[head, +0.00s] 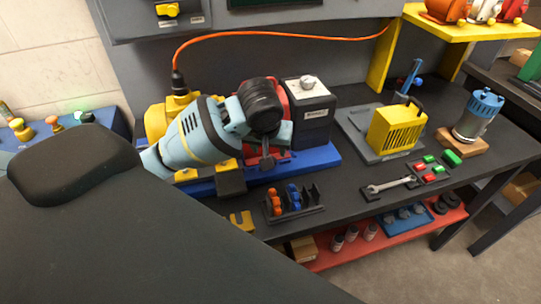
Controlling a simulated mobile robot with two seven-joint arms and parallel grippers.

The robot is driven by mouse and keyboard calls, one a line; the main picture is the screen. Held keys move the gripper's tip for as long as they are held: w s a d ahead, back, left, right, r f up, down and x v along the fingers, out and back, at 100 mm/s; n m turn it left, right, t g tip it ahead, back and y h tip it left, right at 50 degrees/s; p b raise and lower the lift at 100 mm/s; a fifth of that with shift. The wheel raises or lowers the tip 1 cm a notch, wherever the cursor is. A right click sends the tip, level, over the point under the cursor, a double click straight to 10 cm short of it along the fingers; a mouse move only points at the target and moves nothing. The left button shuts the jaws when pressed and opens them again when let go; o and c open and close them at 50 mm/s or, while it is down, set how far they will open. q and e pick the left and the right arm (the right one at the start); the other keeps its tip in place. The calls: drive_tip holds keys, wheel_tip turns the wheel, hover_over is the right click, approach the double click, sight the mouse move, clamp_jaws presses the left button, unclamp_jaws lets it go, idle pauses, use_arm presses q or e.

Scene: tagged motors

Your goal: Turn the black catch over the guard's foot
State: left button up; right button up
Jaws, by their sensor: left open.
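The yellow slotted guard (396,126) with a black handle on top stands on a grey plate (350,122) at the right of the bench. A yellow motor (156,122) and a dark box with a white top (308,108) sit on the long blue base (322,157). My left gripper (266,163) points down in front of the red part beside the box, left of the yellow guard and apart from it. Its jaws are open; nothing shows between them. I cannot clearly pick out the black catch; my left arm hides part of the blue base.
A black rack (296,211) with orange and blue pieces stands at the bench's front. A wrench (388,186) and red and green blocks lie right of it. A blue-grey canister (478,117) stands far right. An orange cable (270,36) arches behind my arm.

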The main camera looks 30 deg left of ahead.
use_arm(q)
drive_tip(key=shift+x, duration=3.55)
drive_tip(key=c, duration=1)
drive_tip(key=m+h, duration=0.1)
drive_tip(key=m, duration=0.1)
drive_tip(key=shift+a+m, duration=0.15)
drive_tip(key=shift+m, duration=0.25)
drive_tip(key=shift+a+m+h, duration=0.15)
drive_tip(key=shift+m+h, duration=0.85)
drive_tip(key=shift+m, duration=1.2)
